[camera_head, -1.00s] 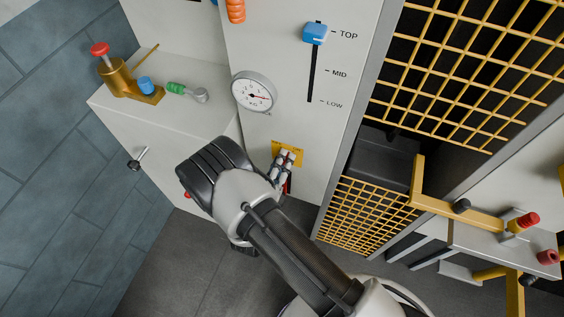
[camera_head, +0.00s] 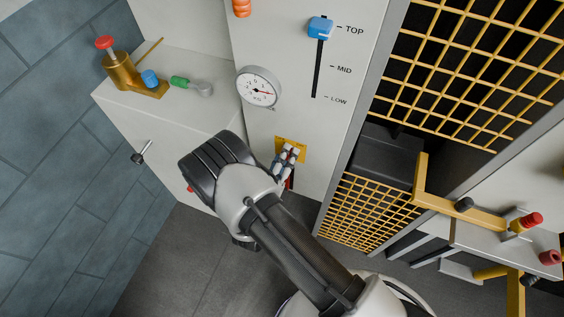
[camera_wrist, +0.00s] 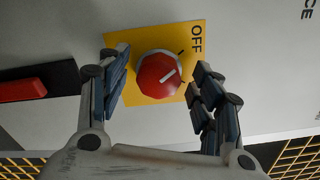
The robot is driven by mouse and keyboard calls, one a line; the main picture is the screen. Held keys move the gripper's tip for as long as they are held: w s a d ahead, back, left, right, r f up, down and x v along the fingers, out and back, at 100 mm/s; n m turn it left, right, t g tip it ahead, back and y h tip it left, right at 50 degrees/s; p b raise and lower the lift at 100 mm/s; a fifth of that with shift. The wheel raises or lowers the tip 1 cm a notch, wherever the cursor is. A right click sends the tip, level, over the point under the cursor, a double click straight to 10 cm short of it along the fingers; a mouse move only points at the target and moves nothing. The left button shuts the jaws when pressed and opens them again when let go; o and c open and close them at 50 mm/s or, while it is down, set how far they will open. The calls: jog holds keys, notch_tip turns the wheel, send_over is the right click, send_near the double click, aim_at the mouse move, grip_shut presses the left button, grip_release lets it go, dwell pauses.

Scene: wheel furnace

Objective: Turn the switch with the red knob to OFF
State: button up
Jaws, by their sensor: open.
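The switch's red knob (camera_wrist: 158,76) sits on a yellow plate (camera_wrist: 140,40) in the wrist view, with a white line on its face. The line slants up to the right. The word OFF is printed on the plate, above and to the right of the knob. My gripper (camera_wrist: 158,95) is open, with one finger on each side of the knob and gaps visible between the fingers and the knob. In the head view my gripper (camera_head: 287,158) is in front of the yellow plate (camera_head: 293,143) and hides the knob.
A red handle (camera_wrist: 25,90) on a dark strip lies left of the plate. In the head view, a gauge (camera_head: 259,87) and a blue slider (camera_head: 320,27) sit on the panel above. Yellow grating (camera_head: 370,212) is to the right, and a grey cabinet (camera_head: 165,110) is to the left.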

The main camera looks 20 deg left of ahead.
jog(key=s, duration=1.2)
jog(key=shift+a, duration=0.45)
jog(key=w+d+r+m+g+h, duration=0.4)
jog(key=w+d+r+m+h, duration=0.2)
jog(key=d+r+m+h, duration=0.4)
jog(key=s+d+r+m+g, duration=0.2)
jog(key=d+r+m+g, duration=0.75)
jog(key=d+m, duration=0.4)
jog(key=s+d+r+m+y, duration=0.2)
jog(key=s+r+m+y, duration=0.3)
jog(key=m, duration=0.7)
jog(key=s+d+r+m+y, duration=0.3)
jog(key=s+r+m+y, duration=0.3)
jog(key=m, duration=0.7)
jog(key=shift+s+r+y, duration=0.3)
jog(key=shift+s+r, duration=0.4)
jog(key=shift+r, duration=0.2)
